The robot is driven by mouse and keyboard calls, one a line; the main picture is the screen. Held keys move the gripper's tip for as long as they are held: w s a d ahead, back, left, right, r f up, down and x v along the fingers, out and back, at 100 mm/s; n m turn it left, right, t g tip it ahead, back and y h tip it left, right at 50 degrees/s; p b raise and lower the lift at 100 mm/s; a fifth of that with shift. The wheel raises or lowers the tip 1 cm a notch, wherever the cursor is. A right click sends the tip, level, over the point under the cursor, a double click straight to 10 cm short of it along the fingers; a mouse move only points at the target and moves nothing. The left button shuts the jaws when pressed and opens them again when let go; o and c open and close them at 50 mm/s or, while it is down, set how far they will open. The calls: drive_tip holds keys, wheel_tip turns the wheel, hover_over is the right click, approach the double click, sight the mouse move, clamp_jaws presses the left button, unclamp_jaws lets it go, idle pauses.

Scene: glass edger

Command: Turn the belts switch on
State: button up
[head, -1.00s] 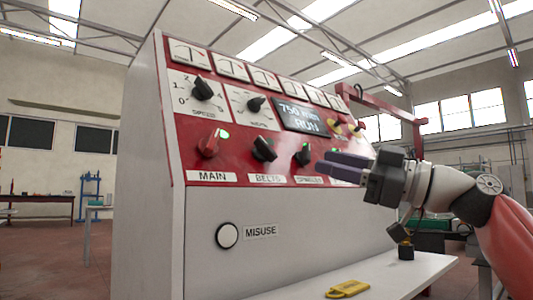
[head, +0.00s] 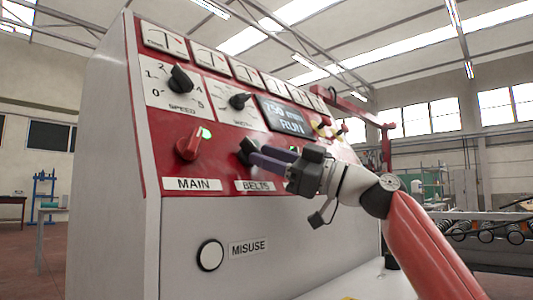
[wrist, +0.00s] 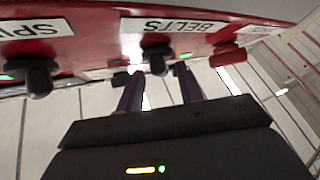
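The belts switch is a black knob (head: 248,150) on the red panel, above the BELTS label (head: 256,186). My gripper (head: 263,156) overlaps its right side in the head view. In the wrist view, where the labels are upside down, the belts knob (wrist: 157,60) lies between and beyond the tips of my two purple fingers (wrist: 156,76). The fingers are apart with nothing between them along their length. I cannot tell whether the tips touch the knob.
The red main knob (head: 189,144) is to the left, with a lit green lamp (head: 206,132). The black spindle knob (wrist: 40,78) shows in the wrist view. A display (head: 285,117) reads RUN. A white round MISUSE button (head: 210,255) is below.

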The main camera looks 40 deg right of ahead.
drive_tip(key=shift+w+a+r, duration=0.1)
drive_tip(key=shift+w+a, duration=0.05)
drive_tip(key=shift+w, duration=0.15)
clamp_jaws()
